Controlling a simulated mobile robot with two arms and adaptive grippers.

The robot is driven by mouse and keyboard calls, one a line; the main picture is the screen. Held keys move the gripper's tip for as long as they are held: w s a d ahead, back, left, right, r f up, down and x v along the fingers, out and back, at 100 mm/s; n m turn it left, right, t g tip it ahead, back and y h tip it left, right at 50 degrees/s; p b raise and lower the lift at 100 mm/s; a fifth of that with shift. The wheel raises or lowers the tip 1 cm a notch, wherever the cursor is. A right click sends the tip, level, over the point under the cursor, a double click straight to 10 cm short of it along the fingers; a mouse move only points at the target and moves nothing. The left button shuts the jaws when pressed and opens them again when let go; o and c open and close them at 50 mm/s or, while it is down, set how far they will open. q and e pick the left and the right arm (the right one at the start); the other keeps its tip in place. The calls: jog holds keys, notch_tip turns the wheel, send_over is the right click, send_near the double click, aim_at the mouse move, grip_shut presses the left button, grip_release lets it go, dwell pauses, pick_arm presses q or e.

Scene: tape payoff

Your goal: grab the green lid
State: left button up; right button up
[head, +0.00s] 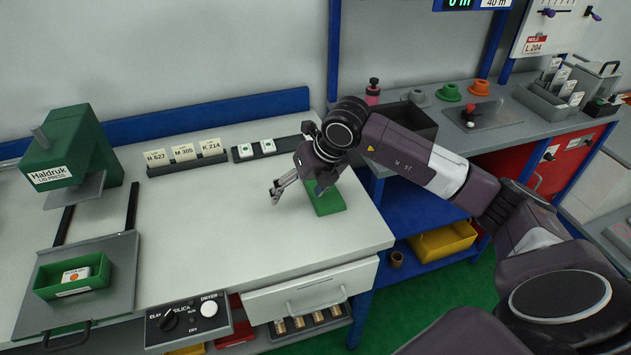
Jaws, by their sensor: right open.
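The green lid (328,205) is a flat green rectangle lying on the light worktop, near its right edge. My right gripper (297,193) is open, above the worktop at the lid's left side. One finger is left of the lid and the other shows in front of the lid's upper part. The gripper hides part of the lid's far end. I see nothing between the fingers, and I cannot tell how high they are above the lid. My left gripper is not in view.
A green press (70,150) and a green open box (72,278) holding a white labelled piece stand at the left. Label cards (184,153) and a dark strip (256,150) line the back. The middle of the worktop (215,220) is clear.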

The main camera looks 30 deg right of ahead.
aim_at(326, 196)
jog(key=d+h, duration=0.1)
jog(key=d, duration=0.1)
jog(key=d+r+h, duration=0.1)
jog(key=d, duration=0.2)
jog(key=d+m+h, duration=0.1)
jog(key=d, duration=0.2)
jog(key=shift+w+d+r+g, duration=0.15)
jog(key=shift+w+g, duration=0.15)
jog(key=shift+w, duration=0.05)
jog(key=x, duration=0.2)
jog(key=p+x, duration=0.1)
jog(key=x, duration=0.1)
jog(key=p+x, duration=0.1)
jog(key=x, duration=0.1)
jog(key=shift+w+d, duration=0.2)
jog(key=shift+d, duration=0.1)
jog(key=shift+w+f+p, duration=0.15)
jog(key=shift+f+p, duration=0.15)
jog(key=shift+f, duration=0.2)
jog(key=shift+c, duration=1.1)
jog(key=c, duration=1.1)
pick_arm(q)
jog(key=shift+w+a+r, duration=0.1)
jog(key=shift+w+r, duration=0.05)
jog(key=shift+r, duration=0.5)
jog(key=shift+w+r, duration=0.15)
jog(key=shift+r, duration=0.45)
